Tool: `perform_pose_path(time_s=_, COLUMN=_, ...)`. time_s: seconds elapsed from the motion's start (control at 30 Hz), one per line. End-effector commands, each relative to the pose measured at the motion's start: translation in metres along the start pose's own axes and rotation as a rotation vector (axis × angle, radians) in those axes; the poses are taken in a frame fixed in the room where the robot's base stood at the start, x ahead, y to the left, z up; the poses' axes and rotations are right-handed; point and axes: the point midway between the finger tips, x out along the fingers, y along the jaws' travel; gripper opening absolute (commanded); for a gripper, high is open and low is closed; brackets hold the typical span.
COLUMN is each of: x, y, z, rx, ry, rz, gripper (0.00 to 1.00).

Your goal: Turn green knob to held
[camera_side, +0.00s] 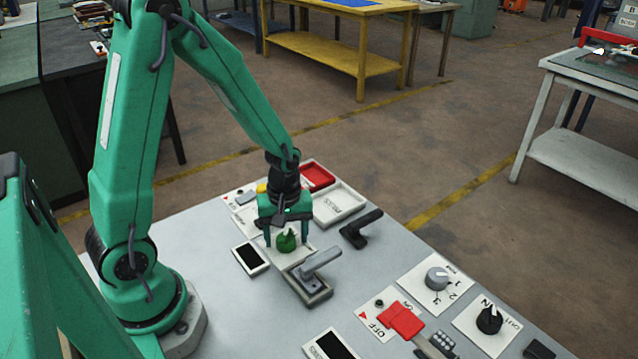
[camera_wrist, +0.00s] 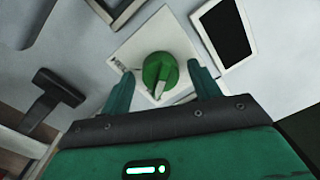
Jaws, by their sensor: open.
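The green knob (camera_side: 286,241) sits on a pale square plate on the grey table. My gripper (camera_side: 285,235) points down over the knob. Its two teal fingers are apart. In the wrist view my gripper (camera_wrist: 160,80) has one finger on each side of the knob, with gaps visible between finger and knob. The plate's lettering is partly hidden and too small to read.
A grey lever (camera_side: 318,262) stands just in front of the knob, and a black T-handle (camera_side: 360,228) to its right. A small black-screened panel (camera_side: 250,258) lies to its left. A red switch (camera_side: 402,320), a grey dial (camera_side: 437,278) and a black dial (camera_side: 489,319) are farther right.

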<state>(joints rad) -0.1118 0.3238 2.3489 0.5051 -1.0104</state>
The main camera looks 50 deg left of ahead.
Motion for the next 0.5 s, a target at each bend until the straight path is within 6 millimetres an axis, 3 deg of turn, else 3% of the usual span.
perform_pose_path(time_s=0.13, x=0.0000, y=-0.0001, z=0.0001, rx=0.000, ry=0.000, rz=0.000, gripper=0.62)
perform_pose_path(time_s=0.37, x=-0.0002, y=0.0000, z=0.0000, rx=0.000, ry=0.000, rz=0.000, gripper=0.19)
perform_pose_path(time_s=0.5, x=-0.0002, y=0.0002, z=0.0000, rx=0.001, ry=0.000, rz=0.000, gripper=0.17)
